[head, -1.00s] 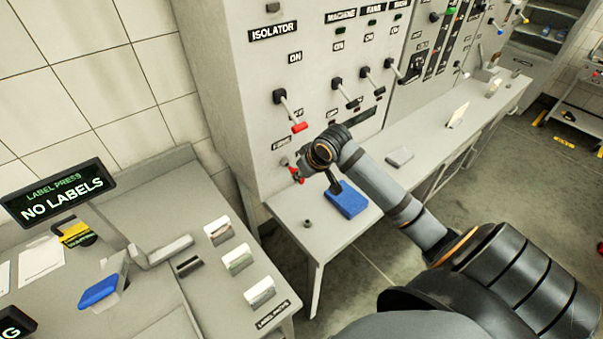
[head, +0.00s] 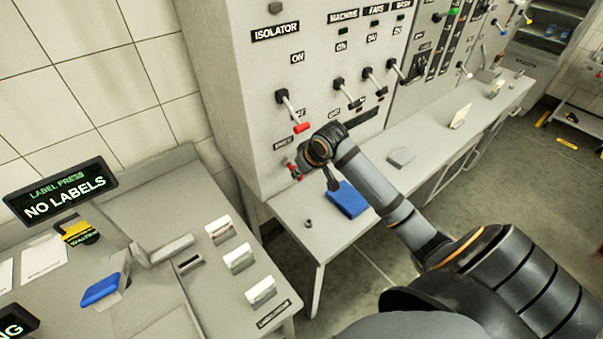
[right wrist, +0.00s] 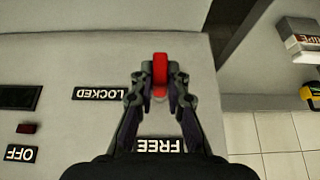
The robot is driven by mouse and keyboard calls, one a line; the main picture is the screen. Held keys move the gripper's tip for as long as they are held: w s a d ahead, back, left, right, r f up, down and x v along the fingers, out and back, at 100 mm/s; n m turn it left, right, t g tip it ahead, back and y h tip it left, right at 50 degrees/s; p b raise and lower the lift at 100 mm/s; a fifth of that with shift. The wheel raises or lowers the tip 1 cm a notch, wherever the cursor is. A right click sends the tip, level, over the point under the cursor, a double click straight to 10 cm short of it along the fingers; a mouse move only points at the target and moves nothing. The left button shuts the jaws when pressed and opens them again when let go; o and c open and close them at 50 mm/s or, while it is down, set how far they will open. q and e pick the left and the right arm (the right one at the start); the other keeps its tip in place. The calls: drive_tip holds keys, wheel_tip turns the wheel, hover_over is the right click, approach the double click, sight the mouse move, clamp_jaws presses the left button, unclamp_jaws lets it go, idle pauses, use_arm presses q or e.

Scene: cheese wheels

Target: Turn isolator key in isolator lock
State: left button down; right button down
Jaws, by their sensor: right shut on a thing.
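The red isolator key (right wrist: 160,66) stands between the fingertips of my right gripper (right wrist: 160,82) in the right wrist view. The gripper is shut on it. The key sits at the panel face, between the LOCKED label (right wrist: 96,93) and the FREE label (right wrist: 160,145), both upside down in this view. The lock itself is mostly hidden behind key and fingers. In the head view my right gripper (head: 297,169) is at the lower left of the grey isolator cabinet (head: 225,95), below the red-tipped isolator lever (head: 300,127). My left gripper is not in view.
A ledge (head: 285,207) under the panel holds a blue pad (head: 346,200) and a small dark knob (head: 309,223). Several more levers line the panel to the right. The label press desk (head: 215,290) stands at the left.

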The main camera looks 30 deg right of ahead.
drive_tip(key=shift+w, duration=0.75)
drive_tip(key=c, duration=1.3)
unclamp_jaws()
drive_tip(key=shift+r, duration=0.1)
drive_tip(key=shift+v, duration=5.9)
